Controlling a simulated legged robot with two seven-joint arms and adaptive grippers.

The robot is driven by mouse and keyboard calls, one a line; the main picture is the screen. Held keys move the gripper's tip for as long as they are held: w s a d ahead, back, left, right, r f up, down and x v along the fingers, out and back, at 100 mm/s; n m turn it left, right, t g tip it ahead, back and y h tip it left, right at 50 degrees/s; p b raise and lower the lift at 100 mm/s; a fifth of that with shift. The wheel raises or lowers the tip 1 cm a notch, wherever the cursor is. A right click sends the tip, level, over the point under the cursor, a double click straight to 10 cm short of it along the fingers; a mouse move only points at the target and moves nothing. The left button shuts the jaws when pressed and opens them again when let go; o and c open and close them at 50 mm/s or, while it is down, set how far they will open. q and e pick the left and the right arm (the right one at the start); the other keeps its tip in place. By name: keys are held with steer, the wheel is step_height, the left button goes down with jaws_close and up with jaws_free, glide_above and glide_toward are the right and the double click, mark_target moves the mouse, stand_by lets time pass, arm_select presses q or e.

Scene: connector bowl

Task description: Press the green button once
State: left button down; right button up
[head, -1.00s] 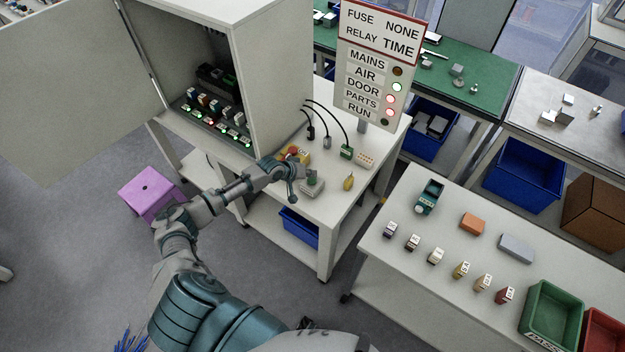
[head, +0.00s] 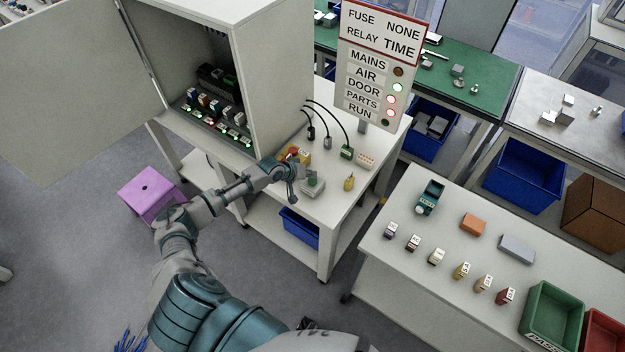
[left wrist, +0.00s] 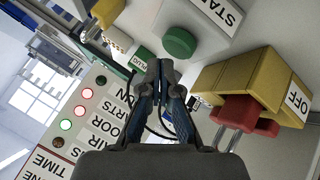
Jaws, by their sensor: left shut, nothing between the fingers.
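The green button (head: 312,181) is a round cap on a grey box on the white bench, right beside my left gripper (head: 301,176). In the left wrist view the green button (left wrist: 180,42) sits on its box by a label that begins "STA". My left gripper (left wrist: 162,72) is shut and empty. Its fingertips appear just below the button in that view, and I see no clear contact. My right gripper is not in view.
A yellow box with a red switch (left wrist: 252,114) marked OFF is close beside the gripper. Plugs with black cables (head: 327,142), a yellow piece (head: 349,182) and the status sign (head: 372,65) stand nearby. The open cabinet (head: 262,85) rises behind my arm.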

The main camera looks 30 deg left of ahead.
mark_target(311, 180)
arm_select(q)
steer(key=shift+f, duration=0.15)
steer(key=shift+f, duration=0.2)
steer(key=shift+s+f, duration=0.1)
steer(key=shift+f, duration=0.4)
stand_by(0.8)
steer(key=shift+r, duration=0.1)
steer(key=shift+r+p, duration=0.85)
steer(key=shift+p, duration=0.05)
step_height(311, 180, up, 5)
steer(key=p, duration=0.5)
